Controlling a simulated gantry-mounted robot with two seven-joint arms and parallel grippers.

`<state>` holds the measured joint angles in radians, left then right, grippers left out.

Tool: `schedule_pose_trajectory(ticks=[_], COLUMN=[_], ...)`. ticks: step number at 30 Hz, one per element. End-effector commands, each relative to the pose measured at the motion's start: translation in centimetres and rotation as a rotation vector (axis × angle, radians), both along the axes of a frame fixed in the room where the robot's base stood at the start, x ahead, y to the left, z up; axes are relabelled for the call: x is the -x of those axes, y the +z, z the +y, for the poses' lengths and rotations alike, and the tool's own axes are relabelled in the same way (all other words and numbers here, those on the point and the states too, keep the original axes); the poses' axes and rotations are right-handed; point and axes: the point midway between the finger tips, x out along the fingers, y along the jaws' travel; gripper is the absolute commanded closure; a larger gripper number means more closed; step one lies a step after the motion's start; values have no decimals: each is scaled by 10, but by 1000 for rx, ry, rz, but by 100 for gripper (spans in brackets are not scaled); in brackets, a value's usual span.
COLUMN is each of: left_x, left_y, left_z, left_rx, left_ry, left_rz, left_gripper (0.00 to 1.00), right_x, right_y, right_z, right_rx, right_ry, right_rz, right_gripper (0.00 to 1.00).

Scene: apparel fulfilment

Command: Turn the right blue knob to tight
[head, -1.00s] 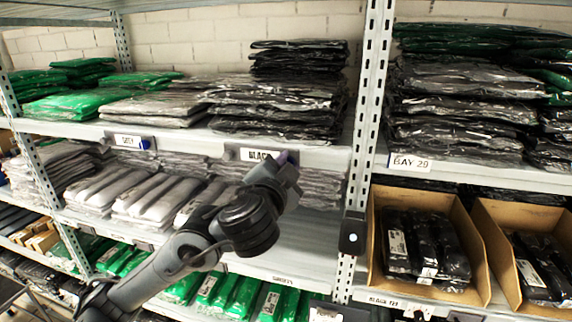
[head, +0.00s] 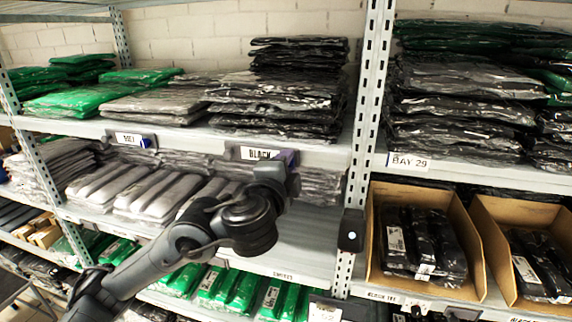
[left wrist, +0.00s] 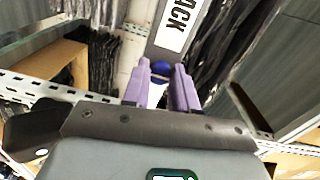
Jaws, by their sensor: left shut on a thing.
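The right blue knob (left wrist: 161,68) sits at the end of the label holder that reads BLACK (head: 257,154) on the shelf edge. In the left wrist view it shows between the purple fingertips of my left gripper (left wrist: 160,77), which is shut on it. In the head view my left gripper (head: 290,158) is at the right end of that holder, and its wrist hides the knob. Another label holder, with a blue knob (head: 146,142) at its right end, is farther left on the same edge. My right gripper is not in view.
Bagged black garments (head: 275,105) are stacked on the shelf above the holder. Grey bagged garments (head: 155,192) lie on the shelf below, left of a bare stretch (head: 312,235). A perforated upright (head: 368,110) stands to the right, with cardboard bins (head: 480,275) beyond.

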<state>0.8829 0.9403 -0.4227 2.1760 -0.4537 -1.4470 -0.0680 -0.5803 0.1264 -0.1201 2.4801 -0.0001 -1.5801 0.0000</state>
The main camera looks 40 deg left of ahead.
Motion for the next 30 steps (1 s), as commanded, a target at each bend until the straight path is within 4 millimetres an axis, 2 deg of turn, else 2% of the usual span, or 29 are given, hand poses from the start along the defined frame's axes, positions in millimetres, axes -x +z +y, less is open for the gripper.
schedule_pose_trajectory(ticks=[12,13,17,26,30], left_x=[0,0,0,1,7], left_y=[0,0,0,0,1], left_z=[0,0,0,0,-5], left_rx=[-7,-7,-6,-5,-4], left_ry=[-1,-1,-1,-1,-4], left_rz=[2,2,1,2,2], left_gripper=[100,68,48,47,47], right_x=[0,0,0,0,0], right_y=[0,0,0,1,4], right_z=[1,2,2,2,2], right_rx=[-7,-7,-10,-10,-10], right_ry=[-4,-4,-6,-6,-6], right_rz=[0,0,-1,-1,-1], right_gripper=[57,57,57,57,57])
